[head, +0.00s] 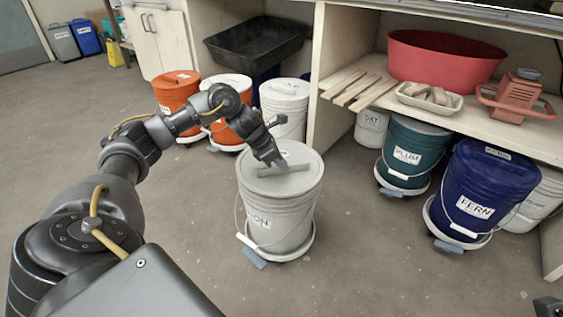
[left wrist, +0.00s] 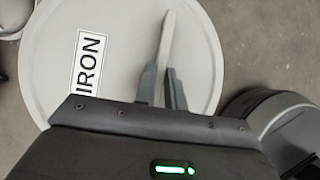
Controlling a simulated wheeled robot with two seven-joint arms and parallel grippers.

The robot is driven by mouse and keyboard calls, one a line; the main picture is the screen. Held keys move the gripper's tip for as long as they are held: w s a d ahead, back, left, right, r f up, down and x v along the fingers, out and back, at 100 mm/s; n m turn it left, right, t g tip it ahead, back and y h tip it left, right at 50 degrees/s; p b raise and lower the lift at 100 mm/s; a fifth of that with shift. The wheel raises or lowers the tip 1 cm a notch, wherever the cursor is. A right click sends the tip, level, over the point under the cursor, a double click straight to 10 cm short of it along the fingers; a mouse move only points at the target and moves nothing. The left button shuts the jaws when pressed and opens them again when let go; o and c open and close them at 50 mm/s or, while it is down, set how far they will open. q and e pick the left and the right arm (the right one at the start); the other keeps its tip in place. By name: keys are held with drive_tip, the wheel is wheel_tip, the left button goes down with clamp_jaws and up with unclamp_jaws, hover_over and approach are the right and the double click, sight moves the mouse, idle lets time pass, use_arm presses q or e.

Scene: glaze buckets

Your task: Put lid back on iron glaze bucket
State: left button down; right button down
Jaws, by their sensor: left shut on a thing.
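The iron glaze bucket (head: 285,222) is light grey and stands upright on a white wheeled base, its label partly readable as "ON". Its grey lid (head: 305,160) covers the mouth and looks level; I cannot tell whether it is fully seated. My left gripper (head: 278,165) is over the lid, shut on its raised bar handle (head: 295,171). In the left wrist view the fingers (left wrist: 163,92) pinch the handle (left wrist: 167,40), and the lid (left wrist: 125,30) shows a label reading IRON. A dark part at the bottom right corner of the head view may be my right gripper (head: 548,307).
Orange (head: 178,95) and white (head: 284,105) buckets stand behind. Under the right shelf (head: 470,115) are a green PLUM bucket (head: 412,145) and a blue FERN bucket (head: 485,185). A red basin (head: 440,62) and wooden slats (head: 350,85) lie on the shelf. Floor around the iron bucket is clear.

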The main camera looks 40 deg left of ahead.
use_arm(q)
drive_tip(key=shift+f, duration=0.15)
idle(0.6)
drive_tip(key=c, duration=0.9)
unclamp_jaws()
